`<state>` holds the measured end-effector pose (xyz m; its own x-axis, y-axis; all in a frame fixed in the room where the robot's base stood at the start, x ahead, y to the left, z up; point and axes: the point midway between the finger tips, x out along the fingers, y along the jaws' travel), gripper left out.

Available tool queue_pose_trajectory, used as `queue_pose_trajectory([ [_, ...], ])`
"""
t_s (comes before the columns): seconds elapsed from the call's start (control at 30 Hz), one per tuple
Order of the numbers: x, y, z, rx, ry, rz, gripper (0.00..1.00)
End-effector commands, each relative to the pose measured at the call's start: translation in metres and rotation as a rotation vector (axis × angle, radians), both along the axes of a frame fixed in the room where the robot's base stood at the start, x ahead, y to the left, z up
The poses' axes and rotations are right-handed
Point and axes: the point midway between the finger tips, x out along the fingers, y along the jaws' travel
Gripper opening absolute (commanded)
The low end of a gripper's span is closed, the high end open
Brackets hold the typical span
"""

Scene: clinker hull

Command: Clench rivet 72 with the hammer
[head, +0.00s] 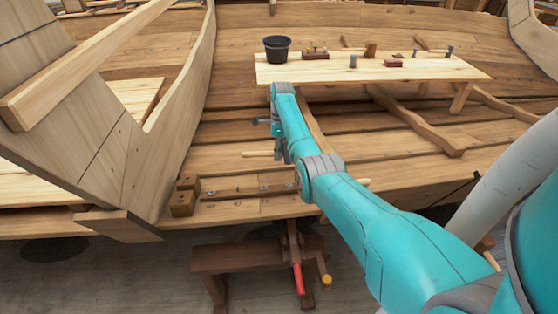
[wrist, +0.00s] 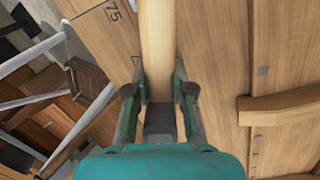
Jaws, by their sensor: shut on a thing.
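My gripper (wrist: 160,92) is shut on a pale wooden handle (wrist: 157,40), taken to be the hammer's, in the wrist view. The handle runs up out of the top of the picture; the hammer's head cannot be made out for certain. In the head view my gripper (head: 278,152) is at the hull planking, with a pale handle (head: 257,154) sticking out to its left. Small grey rivet plates (head: 238,190) sit in a row on a lower plank. The number 75 is readable at upper left; rivet 72 cannot be identified.
A plank bench (head: 430,68) behind carries a black bucket (head: 277,49) and several small tools. A brown stool (head: 255,258) with a red-handled tool (head: 298,279) stands below the hull edge. Curved ribs (head: 415,122) and a wooden block (head: 183,196) stand proud of the planking.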

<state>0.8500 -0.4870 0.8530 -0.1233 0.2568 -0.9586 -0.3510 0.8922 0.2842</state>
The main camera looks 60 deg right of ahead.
Motion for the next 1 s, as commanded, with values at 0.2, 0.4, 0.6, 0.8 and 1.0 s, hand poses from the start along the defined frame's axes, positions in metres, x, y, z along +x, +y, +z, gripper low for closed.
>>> queue_pose_trajectory([
  [0.2, 0.002, -0.002, 0.005, -0.006, -0.007, 0.000, 0.00],
  [0.4, 0.003, -0.003, 0.011, -0.007, -0.007, 0.000, 0.00],
  [0.6, 0.008, -0.008, 0.031, -0.007, -0.008, 0.000, 0.00],
  [0.8, 0.012, -0.013, 0.050, -0.006, -0.007, 0.000, 0.00],
  [1.0, 0.012, -0.013, 0.052, -0.005, -0.006, 0.000, 0.00],
])
